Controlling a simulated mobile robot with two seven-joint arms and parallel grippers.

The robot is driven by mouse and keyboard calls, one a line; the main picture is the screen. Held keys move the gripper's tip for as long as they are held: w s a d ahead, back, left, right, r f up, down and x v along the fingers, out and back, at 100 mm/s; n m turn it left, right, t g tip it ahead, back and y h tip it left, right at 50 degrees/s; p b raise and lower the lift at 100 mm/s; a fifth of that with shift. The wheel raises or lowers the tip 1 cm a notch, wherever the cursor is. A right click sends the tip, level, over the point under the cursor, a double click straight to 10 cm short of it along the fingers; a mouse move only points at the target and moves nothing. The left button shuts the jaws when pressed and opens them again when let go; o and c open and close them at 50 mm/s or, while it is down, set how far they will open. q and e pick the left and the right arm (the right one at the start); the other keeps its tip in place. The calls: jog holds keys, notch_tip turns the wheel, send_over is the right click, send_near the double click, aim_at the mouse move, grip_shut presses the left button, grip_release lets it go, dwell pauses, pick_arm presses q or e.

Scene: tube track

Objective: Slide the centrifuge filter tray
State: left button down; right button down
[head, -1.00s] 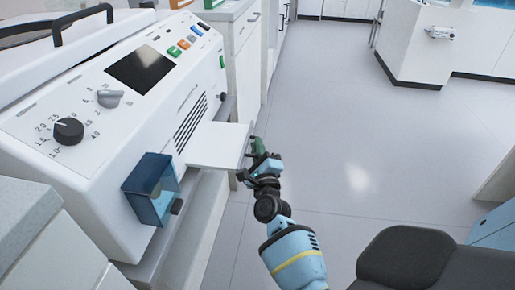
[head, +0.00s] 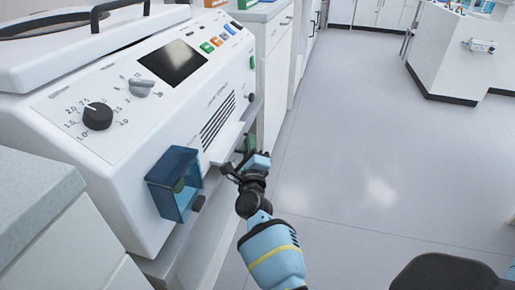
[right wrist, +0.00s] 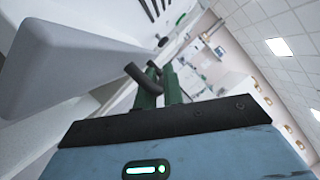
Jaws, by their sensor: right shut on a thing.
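The white centrifuge (head: 135,165) stands at the left in the head view. Its flat white filter tray (head: 226,143) sticks out only a short way from the front, below the dark vent slots. In the right wrist view the tray (right wrist: 65,65) is a pale slab at the left, with a dark handle (right wrist: 143,78) at its edge. My right gripper (head: 242,148) is at the tray's outer edge. Its green fingers (right wrist: 160,88) are shut on the handle, whose gripped part is partly hidden. My left gripper is not in view.
A blue translucent box (head: 175,184) juts from the centrifuge front, left of my right gripper. A grey-topped counter (head: 35,200) stands at the near left, and white cabinets (head: 275,75) stand beyond the machine. The grey floor (head: 350,140) to the right is open.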

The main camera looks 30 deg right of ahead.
jog(key=c, duration=1.8)
grip_release()
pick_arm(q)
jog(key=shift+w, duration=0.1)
pick_arm(e)
jog(key=shift+s, duration=0.1)
